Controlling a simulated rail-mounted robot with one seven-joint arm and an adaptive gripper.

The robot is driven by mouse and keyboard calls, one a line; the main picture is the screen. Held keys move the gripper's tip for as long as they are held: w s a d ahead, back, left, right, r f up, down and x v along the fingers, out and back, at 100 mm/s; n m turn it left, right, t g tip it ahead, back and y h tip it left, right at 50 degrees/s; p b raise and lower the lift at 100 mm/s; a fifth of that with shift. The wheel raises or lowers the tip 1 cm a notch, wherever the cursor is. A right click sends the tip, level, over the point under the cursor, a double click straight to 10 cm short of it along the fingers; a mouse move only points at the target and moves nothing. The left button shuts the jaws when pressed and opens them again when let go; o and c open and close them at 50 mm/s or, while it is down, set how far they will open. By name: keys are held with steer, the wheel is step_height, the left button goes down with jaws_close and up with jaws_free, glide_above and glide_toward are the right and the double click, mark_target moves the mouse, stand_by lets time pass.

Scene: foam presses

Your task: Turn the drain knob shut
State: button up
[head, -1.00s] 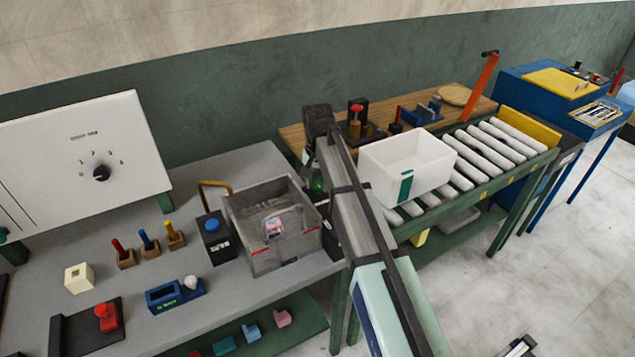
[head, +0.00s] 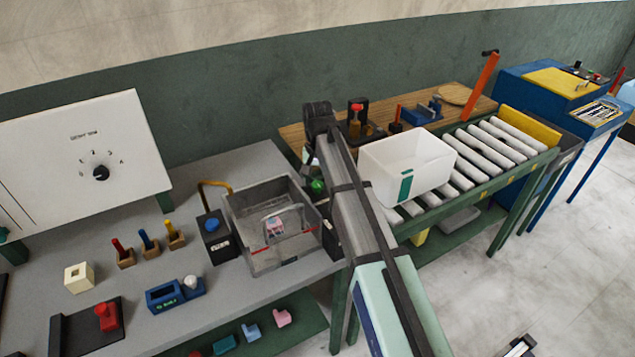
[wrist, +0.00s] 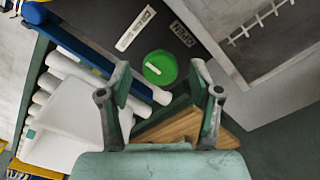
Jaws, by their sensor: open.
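The drain knob is a round green disc with a white line; it shows in the wrist view (wrist: 159,67) and as a small green spot in the head view (head: 317,186). In the wrist view the white line slants from upper left to lower right. A small label (wrist: 181,34) lies above right of the knob, and a long white strip (wrist: 135,28) lies above left; I cannot read them surely. My gripper (wrist: 162,80) is open, one finger each side of the knob in the picture. Contact cannot be told. In the head view my arm largely hides the gripper.
A grey basin (head: 238,222) with a small pink-and-white item stands left of the knob. A blue-buttoned black box (head: 219,249) is beside it. A white bin (head: 379,160) on a roller conveyor (head: 473,157) stands close right of my arm.

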mark_target(318, 184)
step_height(318, 184, up, 11)
steer(key=shift+r, duration=0.2)
steer(key=shift+d+f, duration=0.1)
stand_by(0.4)
